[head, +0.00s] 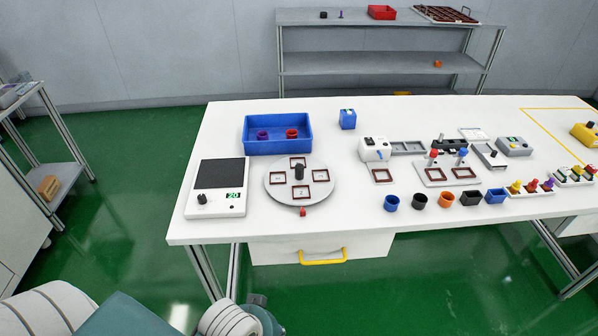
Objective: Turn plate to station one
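The round grey plate (275,184) lies flat on the white table, left of the middle. It has a black upright knob (298,172) at its centre and several brown-framed square spots around it. One square faces the front edge and one the back. A small red piece (302,212) stands at the table's front, just before the plate's rim. No station number on the plate is readable. Neither of my grippers shows in the head view; only parts of my arm show at the lower left, well away from the plate.
A scale (218,188) with a dark pad stands left of the plate. A blue bin (277,134) with a purple and a red piece is behind it. To the right are a white device (374,149), fixtures and a row of cups (419,201). A drawer (320,250) hangs below.

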